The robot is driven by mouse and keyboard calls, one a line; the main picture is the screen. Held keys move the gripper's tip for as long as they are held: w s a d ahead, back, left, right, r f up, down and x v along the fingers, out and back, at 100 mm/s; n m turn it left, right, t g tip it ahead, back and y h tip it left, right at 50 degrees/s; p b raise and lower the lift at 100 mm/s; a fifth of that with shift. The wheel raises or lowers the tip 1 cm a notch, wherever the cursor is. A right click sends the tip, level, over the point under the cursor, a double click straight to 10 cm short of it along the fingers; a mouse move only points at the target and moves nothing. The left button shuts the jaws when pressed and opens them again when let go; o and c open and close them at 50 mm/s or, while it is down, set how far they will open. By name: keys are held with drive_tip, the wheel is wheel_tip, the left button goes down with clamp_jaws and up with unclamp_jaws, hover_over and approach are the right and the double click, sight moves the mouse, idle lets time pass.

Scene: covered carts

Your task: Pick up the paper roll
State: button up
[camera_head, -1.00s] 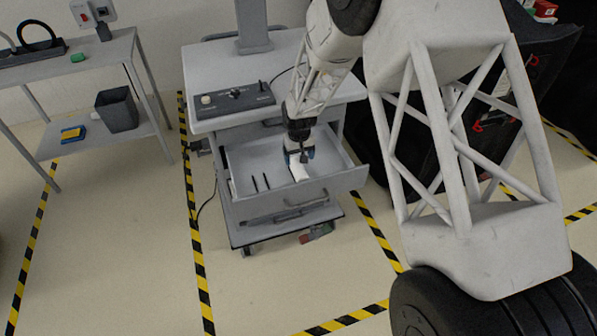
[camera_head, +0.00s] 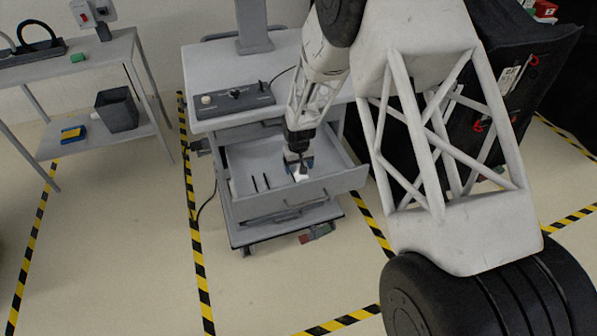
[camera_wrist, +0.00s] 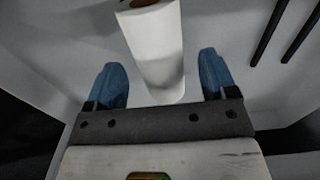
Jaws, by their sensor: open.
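The white paper roll (camera_wrist: 155,45) lies in the open drawer (camera_head: 335,183) of the grey cart. In the wrist view its brown core end points away from my gripper. My gripper (camera_wrist: 163,85) is open, with one blue fingertip on each side of the roll's near end and gaps visible on both sides. In the head view my gripper (camera_head: 299,164) reaches down into the drawer and hides most of the roll; only a small white part (camera_head: 300,177) shows.
Two dark pens (camera_head: 260,183) lie in the drawer to the left of the roll. The drawer walls surround my gripper. The cart top (camera_head: 215,70) with a control box (camera_head: 238,99) stands behind. A shelf table (camera_head: 95,50) with a dark bin (camera_head: 117,109) stands at left.

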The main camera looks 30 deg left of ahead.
drive_tip(key=shift+f, duration=0.8)
drive_tip(key=c, duration=1.1)
